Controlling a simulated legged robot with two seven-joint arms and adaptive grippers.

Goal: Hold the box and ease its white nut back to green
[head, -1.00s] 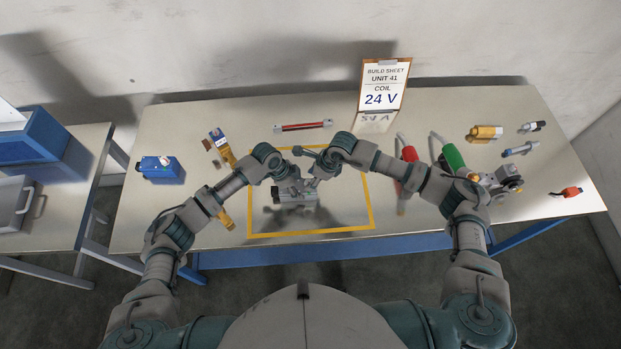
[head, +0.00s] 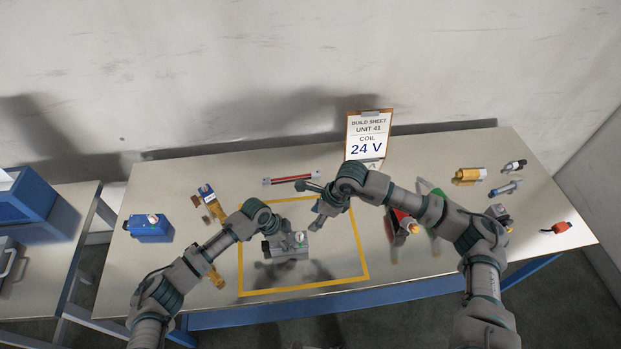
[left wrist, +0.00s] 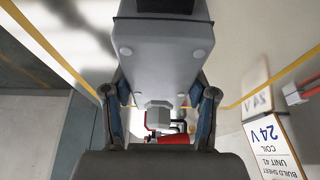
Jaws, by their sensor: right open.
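The grey box (head: 285,246) sits inside the yellow outline on the table. A small pale round part, which looks like the white nut (head: 300,237), shows at its right side. My left gripper (head: 273,226) is over the box. In the left wrist view the box (left wrist: 165,60) lies between the two fingers, which look closed on its sides. No green mark is readable on the box.
The clipboard (head: 368,133) reads Unit 41, coil 24 V. A red rod (head: 291,179) lies behind the yellow outline (head: 362,250). A blue unit (head: 150,228) and yellow part (head: 207,195) lie left. Red and green-handled tools and several small parts lie right.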

